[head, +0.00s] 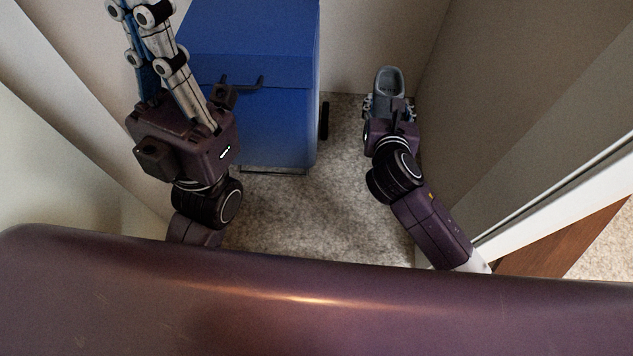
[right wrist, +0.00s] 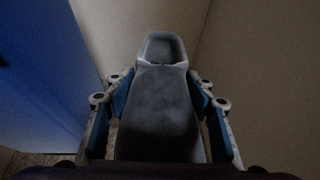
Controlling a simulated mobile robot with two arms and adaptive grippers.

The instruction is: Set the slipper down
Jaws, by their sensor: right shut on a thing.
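The grey slipper (head: 389,80) is in the right half of the head view, with its open heel end pointing away from me. My right gripper (head: 390,103) is shut on the slipper, one finger on each side. The right wrist view shows the slipper (right wrist: 158,105) between the blue-padded fingers of the right gripper (right wrist: 160,108). The gripper hides part of the slipper in the head view, and its height above the floor is unclear. My left gripper (head: 155,50) is raised at the upper left, seen from the side; its finger gap is unclear.
A blue wheeled bin (head: 275,110) stands at the back, left of the slipper. Pale walls enclose the narrow space, with the right wall (head: 500,100) close to my right arm. The speckled floor (head: 310,210) is clear between my arms.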

